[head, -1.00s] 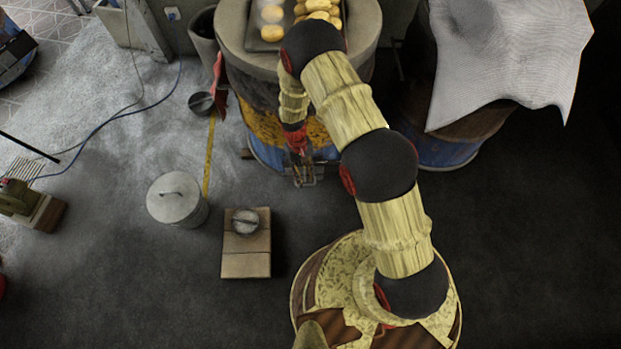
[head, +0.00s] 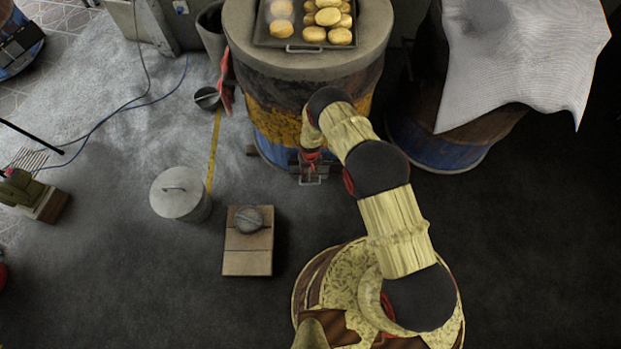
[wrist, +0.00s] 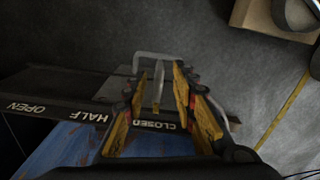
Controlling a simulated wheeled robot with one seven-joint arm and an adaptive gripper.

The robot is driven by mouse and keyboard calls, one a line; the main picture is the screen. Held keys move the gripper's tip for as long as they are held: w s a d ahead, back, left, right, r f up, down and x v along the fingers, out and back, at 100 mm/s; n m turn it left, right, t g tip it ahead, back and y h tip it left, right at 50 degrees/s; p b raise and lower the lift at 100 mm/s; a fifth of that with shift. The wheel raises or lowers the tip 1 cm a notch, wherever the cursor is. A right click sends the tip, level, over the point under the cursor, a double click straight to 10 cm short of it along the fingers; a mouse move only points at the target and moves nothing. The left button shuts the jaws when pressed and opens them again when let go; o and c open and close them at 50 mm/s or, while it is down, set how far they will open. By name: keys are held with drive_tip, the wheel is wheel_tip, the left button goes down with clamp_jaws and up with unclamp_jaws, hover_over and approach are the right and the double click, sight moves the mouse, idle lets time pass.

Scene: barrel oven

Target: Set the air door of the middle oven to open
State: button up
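The middle oven (head: 270,104) is a barrel with a rusty yellow and blue body. Its air door (head: 311,180) sits low on its front, with a metal handle loop. The wrist view shows the door's dark label strip (wrist: 72,112), reading OPEN, HALF and CLOSED upside down from left to right. An upright metal tab (wrist: 158,84) stands by the CLOSED label. My gripper (wrist: 159,78) is open, with its yellow fingers on either side of the tab and visible gaps to it. In the head view my gripper (head: 311,168) is small and partly hides the door.
A tray (head: 290,42) of buns sits on the oven top. A cloth-covered barrel (head: 440,140) stands at right. On the floor at left are a lidded metal can (head: 180,195) and a cardboard box (head: 248,256) with a round grey object on it. Floor between is clear.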

wheel_tip(320, 180, down, 5)
drive_tip(key=shift+f+b, duration=0.2)
drive_tip(key=shift+b, duration=0.75)
drive_tip(key=c, duration=0.3)
drive_tip(key=c, duration=0.4)
clamp_jaws()
